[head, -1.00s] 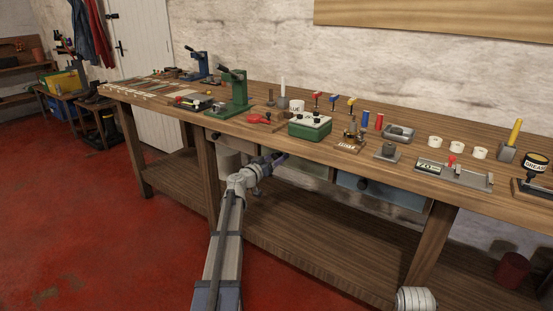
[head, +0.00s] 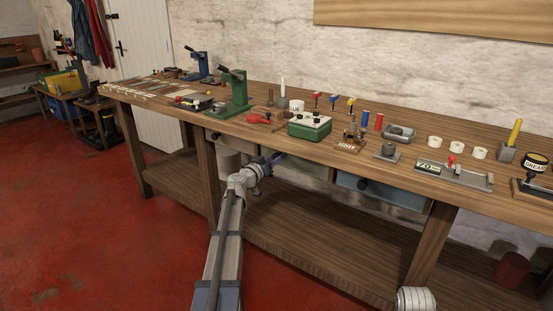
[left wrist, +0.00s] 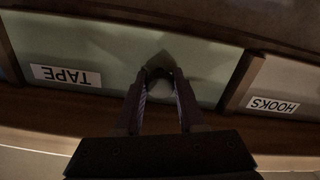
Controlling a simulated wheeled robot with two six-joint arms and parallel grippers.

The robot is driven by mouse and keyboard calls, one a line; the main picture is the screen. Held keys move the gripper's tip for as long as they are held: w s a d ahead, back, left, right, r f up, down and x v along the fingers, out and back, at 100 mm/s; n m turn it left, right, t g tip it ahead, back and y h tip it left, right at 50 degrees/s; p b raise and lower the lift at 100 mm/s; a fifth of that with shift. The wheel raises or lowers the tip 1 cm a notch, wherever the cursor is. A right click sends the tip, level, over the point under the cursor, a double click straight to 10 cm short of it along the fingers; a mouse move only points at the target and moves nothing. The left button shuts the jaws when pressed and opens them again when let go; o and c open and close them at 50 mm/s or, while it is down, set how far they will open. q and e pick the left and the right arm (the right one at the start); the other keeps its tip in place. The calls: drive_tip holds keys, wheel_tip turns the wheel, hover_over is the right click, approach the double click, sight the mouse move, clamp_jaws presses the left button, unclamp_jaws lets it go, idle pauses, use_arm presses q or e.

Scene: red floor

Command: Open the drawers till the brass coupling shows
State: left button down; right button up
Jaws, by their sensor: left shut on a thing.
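Three drawers hang under the workbench: a pale one (head: 232,142) at left, a green one (head: 308,174) in the middle and a blue-grey one (head: 392,192) at right. All three look shut. My left gripper (head: 277,158) is at the green drawer's front. In the left wrist view the green drawer (left wrist: 105,52) bears an upside-down TAPE label, and my left gripper (left wrist: 161,82) is shut on its round dark knob (left wrist: 160,73). The pale drawer (left wrist: 285,82) beside it reads HOOKS. The drawers' insides are hidden, and I see no brass coupling in them. My right gripper is not in view.
The workbench top (head: 330,155) carries a green press (head: 238,95), a green box (head: 309,127), a brass fitting on a wooden block (head: 350,145) and other tools. A lower shelf (head: 310,250) runs beneath the drawers. The red floor (head: 110,240) at left is clear.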

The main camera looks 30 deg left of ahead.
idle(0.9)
use_arm(q)
drive_tip(key=s+a, duration=0.1)
drive_tip(key=s, duration=2.3)
drive_tip(key=shift+a, duration=0.4)
drive_tip(key=c, duration=0.5)
unclamp_jaws()
drive_tip(key=s, duration=0.7)
drive_tip(key=shift+s+a, duration=0.35)
